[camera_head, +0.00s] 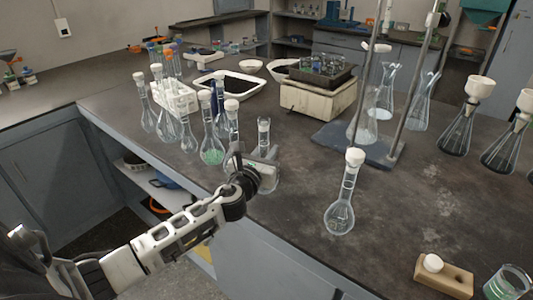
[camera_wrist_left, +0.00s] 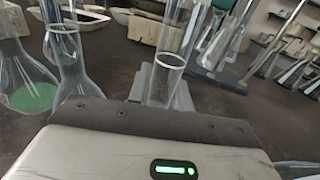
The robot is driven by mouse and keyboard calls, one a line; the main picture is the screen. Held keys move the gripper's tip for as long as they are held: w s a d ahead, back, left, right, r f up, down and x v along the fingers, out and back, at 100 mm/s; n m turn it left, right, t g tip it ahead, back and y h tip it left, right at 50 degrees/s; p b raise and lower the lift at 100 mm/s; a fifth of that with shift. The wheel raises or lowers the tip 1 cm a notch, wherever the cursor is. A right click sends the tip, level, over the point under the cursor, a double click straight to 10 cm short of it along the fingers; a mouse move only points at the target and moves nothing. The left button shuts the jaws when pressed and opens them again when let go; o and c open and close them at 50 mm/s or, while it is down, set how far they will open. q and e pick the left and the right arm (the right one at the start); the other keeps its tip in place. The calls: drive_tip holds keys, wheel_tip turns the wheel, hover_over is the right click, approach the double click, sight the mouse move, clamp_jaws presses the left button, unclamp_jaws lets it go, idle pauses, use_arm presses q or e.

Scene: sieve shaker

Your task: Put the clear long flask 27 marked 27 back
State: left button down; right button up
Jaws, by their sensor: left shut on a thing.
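My left gripper (camera_head: 266,158) is at the front edge of the bench, right of a group of stoppered flasks. It is shut on a clear flask, whose open glass neck (camera_head: 264,132) stands upright above the jaws. In the left wrist view the clear neck (camera_wrist_left: 166,82) rises from between my jaws (camera_wrist_left: 160,104). The gripper hides much of the flask's body, and I cannot tell whether its base touches the bench. No number can be read on it. My right gripper is not in view.
A flask with green contents (camera_head: 212,148) stands close left of the gripper, among several clear flasks and a white rack (camera_head: 178,98). A stoppered long flask (camera_head: 340,215) stands to the right. A stand base (camera_head: 350,143) is behind.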

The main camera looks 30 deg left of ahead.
use_arm(q)
drive_tip(key=c, duration=1.3)
unclamp_jaws()
drive_tip(key=shift+f, duration=0.1)
